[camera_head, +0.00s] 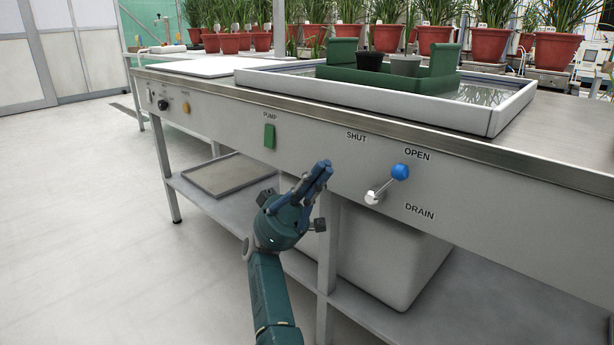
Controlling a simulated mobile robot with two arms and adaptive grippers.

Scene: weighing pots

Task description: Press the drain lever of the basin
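The drain lever (386,185) is on the front panel of the bench, above the word DRAIN. It has a pale pivot at its lower left and a blue ball knob (400,172) at its upper right end, slanting toward the word OPEN. The word SHUT is to the upper left of the pivot. The basin (490,121) is a pale-rimmed tray with water on the bench top.
A green pump switch (269,136) is on the panel to the left. A green carrier (440,72) with dark pots stands in the basin. A grey bin (385,255) is under the bench. The floor at left is clear.

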